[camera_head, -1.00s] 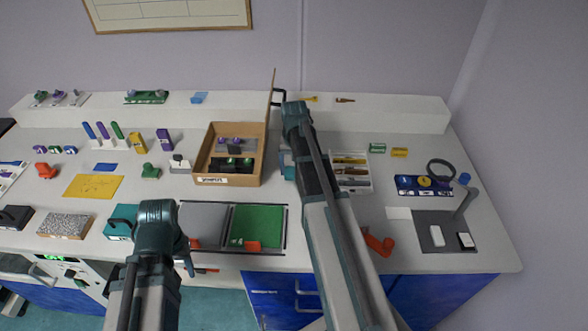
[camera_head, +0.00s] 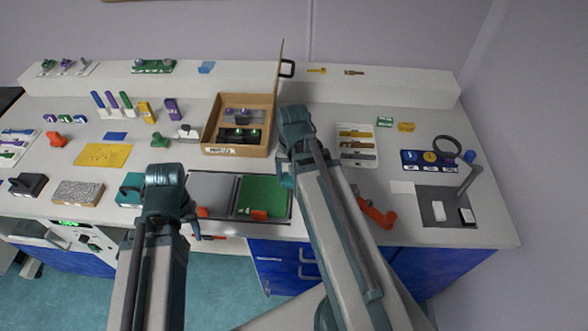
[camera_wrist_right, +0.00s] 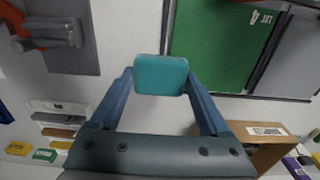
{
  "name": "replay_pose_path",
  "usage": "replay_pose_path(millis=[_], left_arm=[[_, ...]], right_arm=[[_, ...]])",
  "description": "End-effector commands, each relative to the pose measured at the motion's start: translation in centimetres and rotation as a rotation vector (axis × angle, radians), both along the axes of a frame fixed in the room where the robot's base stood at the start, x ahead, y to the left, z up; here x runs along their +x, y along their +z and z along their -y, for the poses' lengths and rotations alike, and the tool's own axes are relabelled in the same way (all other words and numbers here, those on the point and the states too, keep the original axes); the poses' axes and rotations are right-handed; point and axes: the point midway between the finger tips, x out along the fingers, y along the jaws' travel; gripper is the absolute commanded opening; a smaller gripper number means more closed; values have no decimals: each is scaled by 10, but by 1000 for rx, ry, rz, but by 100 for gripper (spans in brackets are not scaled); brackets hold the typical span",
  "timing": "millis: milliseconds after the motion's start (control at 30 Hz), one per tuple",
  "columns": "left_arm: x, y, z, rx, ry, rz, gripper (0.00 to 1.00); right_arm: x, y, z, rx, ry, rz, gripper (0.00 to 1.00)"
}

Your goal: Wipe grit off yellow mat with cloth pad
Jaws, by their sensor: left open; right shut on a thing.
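The yellow mat (camera_head: 103,155) lies flat on the bench at the left, with small dark specks on it. My right gripper (camera_wrist_right: 160,78) is shut on a teal pad (camera_wrist_right: 160,68) in the right wrist view, held between its fingertips. I take this for the cloth pad, though its material is unclear.
An open cardboard box (camera_head: 238,101) and a green panel (camera_head: 264,190) lie between the mat and my right arm.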

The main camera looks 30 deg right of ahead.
Motion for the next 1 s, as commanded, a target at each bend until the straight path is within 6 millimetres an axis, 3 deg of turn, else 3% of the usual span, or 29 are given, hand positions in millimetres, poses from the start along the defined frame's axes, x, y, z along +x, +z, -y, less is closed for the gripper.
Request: replay_pose_path(millis=[233,267,500,1000], left_arm=[[0,0,0,0,0,0,50],[0,0,0,0,0,0,50],[0,0,0,0,0,0,50],[0,0,0,0,0,0,50]], right_arm=[[0,0,0,0,0,0,27],[0,0,0,0,0,0,74],[0,0,0,0,0,0,36],[0,0,0,0,0,0,35]])
